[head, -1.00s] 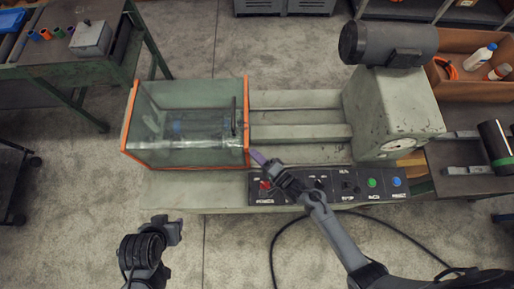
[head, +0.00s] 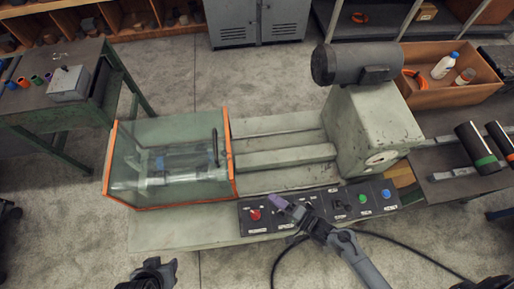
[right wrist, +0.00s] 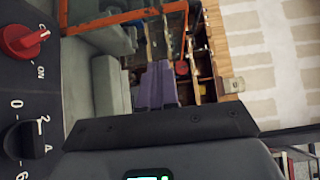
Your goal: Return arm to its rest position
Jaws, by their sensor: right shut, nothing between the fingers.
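My right gripper (head: 278,201) is shut and empty, in front of or over the control panel (head: 345,203) of the grey machine. Its purple fingertips also show together in the right wrist view (right wrist: 158,85). My left gripper (head: 163,270) is at the bottom edge of the head view, partly cut off, and its jaws cannot be made out. A clear guard box with an orange frame (head: 231,150) stands at the machine's left. A pipe-like part (head: 165,163) lies inside, seen through the clear wall. A dark upright handle (head: 215,147) is at the box's right side.
The panel has a red knob (head: 255,215), a green button (head: 362,199) and a blue button (head: 386,194). A black cable (head: 420,255) runs on the floor. A green bench (head: 75,115) stands at left and a side table with dark cylinders (head: 475,147) at right.

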